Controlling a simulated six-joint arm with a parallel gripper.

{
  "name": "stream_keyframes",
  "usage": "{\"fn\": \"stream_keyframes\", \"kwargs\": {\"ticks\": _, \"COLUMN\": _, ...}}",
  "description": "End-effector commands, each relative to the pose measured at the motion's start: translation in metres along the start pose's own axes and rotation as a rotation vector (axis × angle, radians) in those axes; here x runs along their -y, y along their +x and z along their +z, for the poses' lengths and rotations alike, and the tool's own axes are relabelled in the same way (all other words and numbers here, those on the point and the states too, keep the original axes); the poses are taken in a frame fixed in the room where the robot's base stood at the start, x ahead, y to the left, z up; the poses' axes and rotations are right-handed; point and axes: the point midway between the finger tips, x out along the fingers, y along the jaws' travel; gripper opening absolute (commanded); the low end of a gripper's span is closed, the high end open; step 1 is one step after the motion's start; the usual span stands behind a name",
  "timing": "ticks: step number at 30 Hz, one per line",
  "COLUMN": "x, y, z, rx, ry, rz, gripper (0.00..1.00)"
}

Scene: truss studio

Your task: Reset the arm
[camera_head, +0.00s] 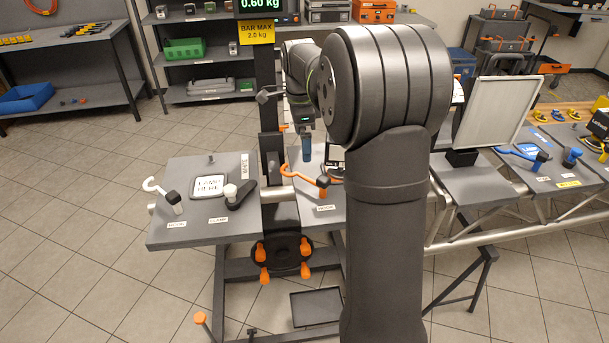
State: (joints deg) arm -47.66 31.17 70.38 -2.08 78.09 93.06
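My arm rises large in the foreground and bends over towards the work tables. Its far end points down above the middle table, and my gripper (303,127) is small and partly hidden there. A blue upright piece (307,148) shows directly below it. I cannot tell whether my gripper holds this piece or only hangs above it, nor whether the fingers are open. An orange hook (307,175) with a dark end lies on the middle table (326,218), close to the blue piece.
The left table (200,233) carries a white hook (163,193), a "LAMP HERE" plate (209,186) and a dark clamp (239,192). A dark post with a yellow "BAR MAX" sign (256,32) stands behind. A grey panel (494,110) and blue tools (525,153) are at right. My arm hides part of the middle.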

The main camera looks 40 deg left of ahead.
Motion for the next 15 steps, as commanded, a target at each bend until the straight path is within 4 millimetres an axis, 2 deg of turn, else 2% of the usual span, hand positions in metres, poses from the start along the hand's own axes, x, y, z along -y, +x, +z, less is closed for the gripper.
{"fn": "stream_keyframes", "kwargs": {"ticks": 3, "x": 0.001, "y": -0.025, "z": 0.0, "rx": 0.0, "ry": 0.0, "rz": -0.004, "gripper": 1.0}}
{"fn": "stream_keyframes", "kwargs": {"ticks": 9, "x": 0.001, "y": -0.059, "z": 0.0, "rx": -0.001, "ry": 0.0, "rz": -0.002, "gripper": 1.0}}
{"fn": "stream_keyframes", "kwargs": {"ticks": 15, "x": 0.0, "y": -0.072, "z": 0.0, "rx": -0.001, "ry": 0.001, "rz": 0.0, "gripper": 1.0}}
